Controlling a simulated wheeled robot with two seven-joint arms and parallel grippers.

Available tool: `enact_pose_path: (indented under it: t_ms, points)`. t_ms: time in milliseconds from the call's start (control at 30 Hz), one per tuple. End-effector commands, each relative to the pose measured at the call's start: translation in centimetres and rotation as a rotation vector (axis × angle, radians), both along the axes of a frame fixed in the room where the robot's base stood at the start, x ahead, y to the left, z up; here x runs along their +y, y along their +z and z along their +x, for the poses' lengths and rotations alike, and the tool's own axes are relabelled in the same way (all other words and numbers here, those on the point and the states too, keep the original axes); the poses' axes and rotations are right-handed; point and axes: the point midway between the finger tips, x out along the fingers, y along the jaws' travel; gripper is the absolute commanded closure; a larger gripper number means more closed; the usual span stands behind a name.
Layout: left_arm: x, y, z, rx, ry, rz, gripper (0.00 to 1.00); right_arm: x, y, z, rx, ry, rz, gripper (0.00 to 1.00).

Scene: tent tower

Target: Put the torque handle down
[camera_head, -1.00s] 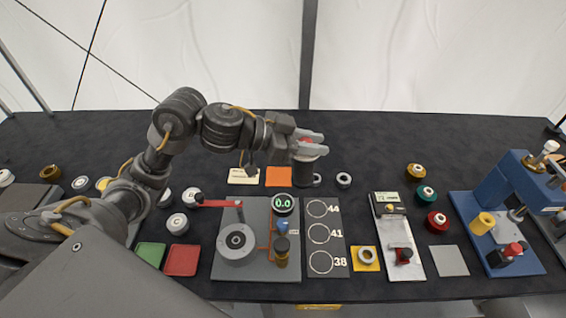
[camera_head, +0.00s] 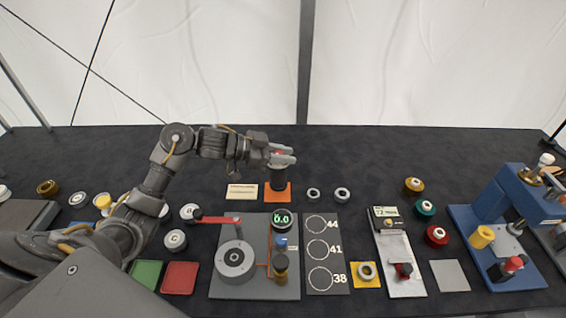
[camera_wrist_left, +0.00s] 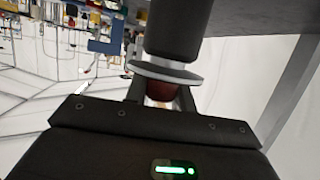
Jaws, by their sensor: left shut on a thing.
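The torque handle is a dark upright cylinder (camera_head: 278,180) with a flange and a red upper part. My left gripper (camera_head: 284,155) is shut on its red part. The handle's lower end is over the orange square (camera_head: 284,197) at the back of the table; I cannot tell whether it touches. In the left wrist view, the dark cylinder (camera_wrist_left: 172,28) and pale flange extend beyond the jaws, and the red part (camera_wrist_left: 160,89) sits between the fingers. My right gripper is not in view.
A cream label card (camera_head: 241,191) lies left of the orange square. Two small rings (camera_head: 342,194) lie to its right. In front stands a grey fixture (camera_head: 226,290) with a red lever and a 0.0 display. A blue press (camera_head: 492,220) stands far right. The table behind is clear.

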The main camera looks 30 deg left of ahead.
Motion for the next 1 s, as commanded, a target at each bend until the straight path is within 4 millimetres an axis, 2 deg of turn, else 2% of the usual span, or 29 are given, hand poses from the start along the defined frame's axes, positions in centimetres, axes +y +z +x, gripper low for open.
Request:
enact_pose_path:
  t_ms: [133, 400, 767, 800, 933, 1000]
  points:
    - [0.4, -0.5, 0.3, 0.001, 0.002, -0.002, 1.0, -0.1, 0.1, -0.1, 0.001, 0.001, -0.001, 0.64]
    - [0.5, -3.4, 0.4, -0.001, 0.003, -0.003, 1.0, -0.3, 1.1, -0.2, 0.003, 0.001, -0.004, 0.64]
    - [0.5, -3.9, 0.4, -0.002, 0.002, 0.0, 1.0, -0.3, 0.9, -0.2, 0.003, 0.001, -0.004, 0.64]
    - [0.5, -3.9, 0.3, 0.0, 0.001, 0.0, 0.71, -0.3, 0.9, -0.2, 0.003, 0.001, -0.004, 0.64]
    - [0.4, -3.9, 0.3, 0.0, 0.001, 0.001, 0.54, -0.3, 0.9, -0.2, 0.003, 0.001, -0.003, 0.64]
    - [0.4, -3.9, 0.3, 0.0, 0.001, 0.001, 0.53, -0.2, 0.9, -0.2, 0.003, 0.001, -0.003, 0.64]
